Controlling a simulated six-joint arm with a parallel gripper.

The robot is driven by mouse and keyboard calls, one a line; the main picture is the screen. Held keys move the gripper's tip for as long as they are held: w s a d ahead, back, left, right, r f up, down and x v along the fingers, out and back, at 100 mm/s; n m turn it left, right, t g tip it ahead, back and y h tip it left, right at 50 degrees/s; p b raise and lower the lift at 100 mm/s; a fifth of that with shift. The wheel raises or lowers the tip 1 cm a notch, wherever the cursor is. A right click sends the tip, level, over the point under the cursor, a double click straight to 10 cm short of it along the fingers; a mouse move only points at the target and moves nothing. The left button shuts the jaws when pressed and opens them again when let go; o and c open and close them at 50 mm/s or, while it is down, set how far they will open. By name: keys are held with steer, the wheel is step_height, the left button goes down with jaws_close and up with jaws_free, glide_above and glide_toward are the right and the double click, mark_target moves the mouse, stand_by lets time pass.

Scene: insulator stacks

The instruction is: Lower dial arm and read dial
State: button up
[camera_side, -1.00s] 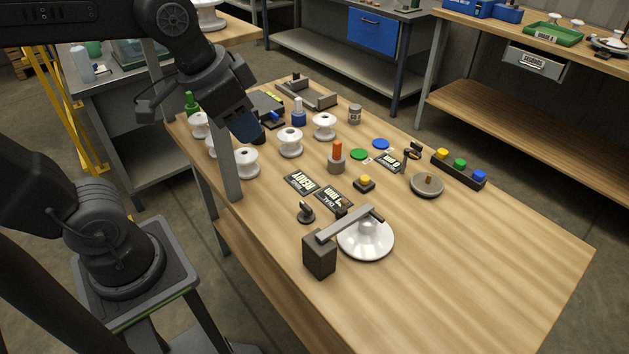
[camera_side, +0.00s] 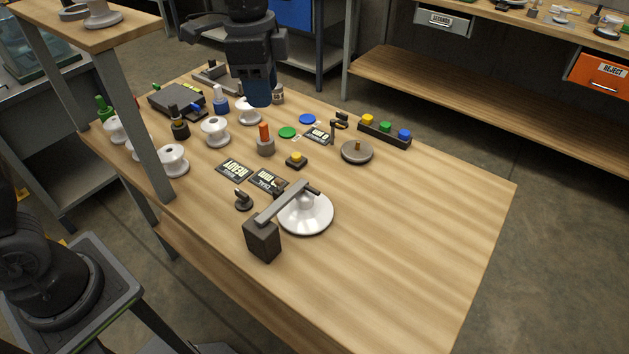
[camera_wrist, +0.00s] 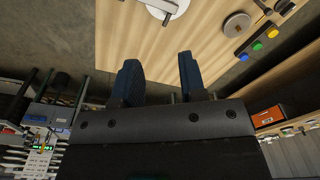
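A grey dial arm (camera_side: 282,203) runs from a dark block (camera_side: 262,241) out over a white disc insulator (camera_side: 306,215) near the front of the bench. I cannot tell whether its end touches the insulator. The insulator also shows at the top edge of the wrist view (camera_wrist: 176,8). A dark dial card (camera_side: 268,181) with white markings lies behind the arm; its reading is too small to read surely. My gripper (camera_side: 260,103) is above the back of the bench, well away from the dial arm. In the wrist view its blue fingers (camera_wrist: 160,63) are apart with nothing between them.
Several white spools (camera_side: 215,131) stand at the back left. A "ready" card (camera_side: 234,171), a red-topped post (camera_side: 265,140), a yellow button (camera_side: 296,160), a grey round base (camera_side: 357,151) and a button strip (camera_side: 384,134) lie around. The right front of the bench (camera_side: 410,245) is clear.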

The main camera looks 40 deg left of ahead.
steer(key=w+d+f+m+g, duration=0.3)
steer(key=w+d+f+m, duration=0.3)
steer(key=w+f, duration=0.25)
steer(key=shift+y, duration=0.3)
steer(key=x, duration=1.4)
steer(key=shift+s+d, duration=0.15)
steer(key=shift+d, duration=0.05)
jaws_close()
